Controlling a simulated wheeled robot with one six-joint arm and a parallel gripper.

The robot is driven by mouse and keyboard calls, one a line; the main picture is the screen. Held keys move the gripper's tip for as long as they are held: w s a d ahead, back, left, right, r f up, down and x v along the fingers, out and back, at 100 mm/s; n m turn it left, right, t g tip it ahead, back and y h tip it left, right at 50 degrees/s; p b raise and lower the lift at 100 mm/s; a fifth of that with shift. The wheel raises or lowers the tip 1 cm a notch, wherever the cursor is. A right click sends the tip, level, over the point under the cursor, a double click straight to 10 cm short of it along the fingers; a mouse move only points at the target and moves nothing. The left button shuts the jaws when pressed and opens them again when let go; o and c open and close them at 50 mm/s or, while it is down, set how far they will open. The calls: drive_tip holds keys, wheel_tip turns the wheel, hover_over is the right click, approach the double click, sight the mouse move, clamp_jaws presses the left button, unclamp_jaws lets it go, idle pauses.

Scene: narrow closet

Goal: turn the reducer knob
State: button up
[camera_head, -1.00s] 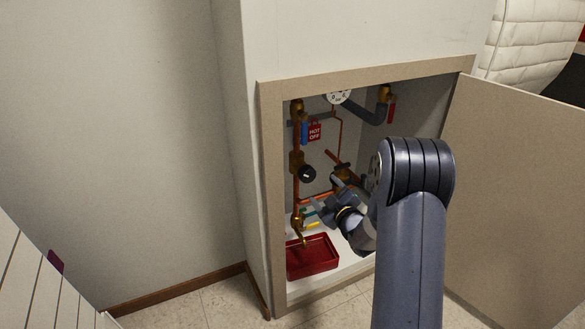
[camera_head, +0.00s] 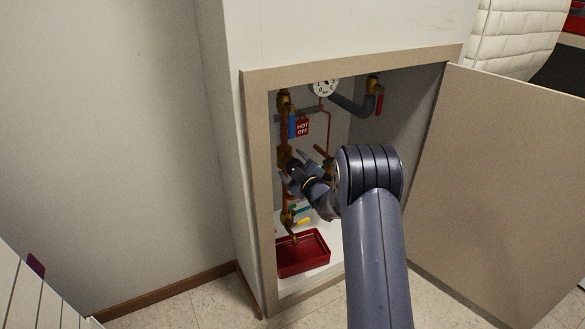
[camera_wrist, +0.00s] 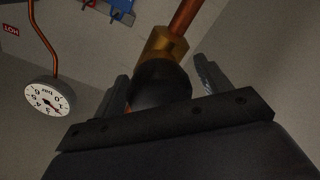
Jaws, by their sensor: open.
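The black reducer knob (camera_wrist: 160,86) sits under a brass fitting (camera_wrist: 166,46) on a copper pipe in the wrist view. My gripper (camera_wrist: 161,72) is open, with one finger on each side of the knob. I cannot tell whether either finger touches it. In the head view my gripper (camera_head: 291,170) is inside the wall cabinet at the left pipe, in front of the brass reducer body (camera_head: 284,157). It hides the knob there.
The cabinet frame (camera_head: 258,180) is close on the left, and its door (camera_head: 500,180) stands open on the right. A pressure gauge (camera_head: 324,87) also shows in the wrist view (camera_wrist: 50,97). A red tray (camera_head: 303,254) lies below. A red-handled valve (camera_head: 379,104) is at upper right.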

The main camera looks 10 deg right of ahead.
drive_tip(key=shift+w, duration=0.15)
drive_tip(key=c, duration=1)
drive_tip(key=shift+o, duration=0.2)
drive_tip(key=m, duration=0.5)
drive_tip(key=shift+m+p, duration=0.3)
drive_tip(key=shift+p, duration=0.1)
drive_tip(key=m+p, duration=0.1)
drive_tip(key=m, duration=0.3)
drive_tip(key=shift+m, duration=0.7)
